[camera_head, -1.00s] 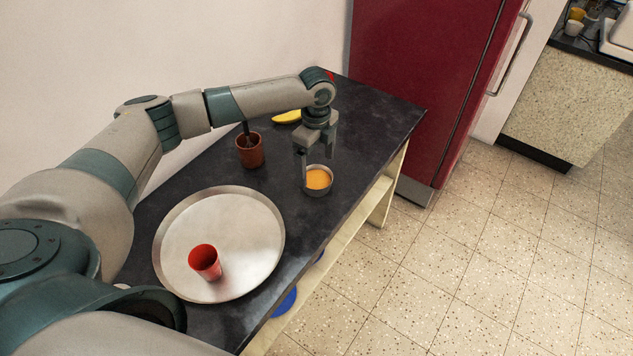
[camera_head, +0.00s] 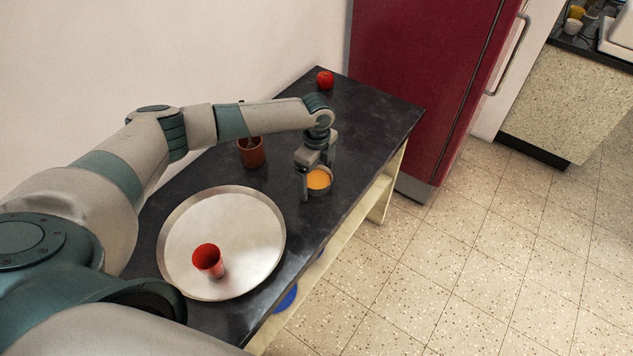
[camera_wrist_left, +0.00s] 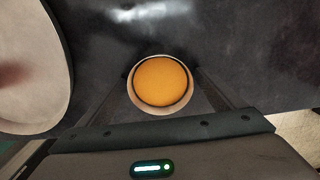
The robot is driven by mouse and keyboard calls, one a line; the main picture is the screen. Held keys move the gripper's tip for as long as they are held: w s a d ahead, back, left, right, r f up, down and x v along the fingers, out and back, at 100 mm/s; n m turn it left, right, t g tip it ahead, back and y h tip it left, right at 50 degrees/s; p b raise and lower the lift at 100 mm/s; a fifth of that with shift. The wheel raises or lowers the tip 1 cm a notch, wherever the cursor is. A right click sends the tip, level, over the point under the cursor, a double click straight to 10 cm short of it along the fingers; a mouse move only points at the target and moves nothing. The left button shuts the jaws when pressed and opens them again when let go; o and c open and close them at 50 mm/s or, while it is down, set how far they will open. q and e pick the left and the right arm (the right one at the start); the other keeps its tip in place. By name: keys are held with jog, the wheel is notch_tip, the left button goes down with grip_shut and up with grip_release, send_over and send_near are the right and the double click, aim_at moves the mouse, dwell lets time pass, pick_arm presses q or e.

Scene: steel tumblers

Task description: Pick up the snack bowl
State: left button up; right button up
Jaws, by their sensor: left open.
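The snack bowl (camera_head: 319,187) is a small round metal bowl with orange contents, standing on the dark table top near its front edge. In the left wrist view the bowl (camera_wrist_left: 160,84) lies in the middle, between the two fingers. My left gripper (camera_head: 317,180) points down over the bowl with its jaws open. One finger is at the bowl's left side and the other is at its far right side. I cannot tell whether either finger touches the rim. My right gripper is not in view.
A round metal tray (camera_head: 237,273) with a red cup (camera_head: 208,261) on it lies on the table (camera_head: 375,130) nearer me. A brown pot (camera_head: 251,153) stands behind the bowl, partly behind my arm. A red apple (camera_head: 325,80) is at the far end. A red fridge (camera_head: 420,85) stands beyond.

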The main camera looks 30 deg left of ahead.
aim_at(317, 185)
pick_arm(q)
jog(key=c, duration=1.2)
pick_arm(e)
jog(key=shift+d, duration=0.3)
pick_arm(q)
jog(key=shift+r, duration=0.15)
jog(key=shift+r+b, duration=0.4)
jog(key=shift+r, duration=0.15)
notch_tip(317, 185, up, 2)
jog(key=shift+w+r+b, duration=0.1)
jog(key=shift+r+b, duration=0.1)
jog(key=shift+b, duration=0.4)
jog(key=shift+w+d+r+b, duration=0.55)
jog(key=shift+d+r, duration=0.65)
jog(key=shift+d, duration=0.7)
jog(key=shift+w+d+r+b, duration=0.3)
jog(key=shift+d+r+b, duration=0.35)
jog(key=shift+d+r, duration=0.95)
jog(key=shift+w+d+r+b, duration=0.55)
jog(key=shift+d+r, duration=0.3)
jog(key=shift+d, duration=1.35)
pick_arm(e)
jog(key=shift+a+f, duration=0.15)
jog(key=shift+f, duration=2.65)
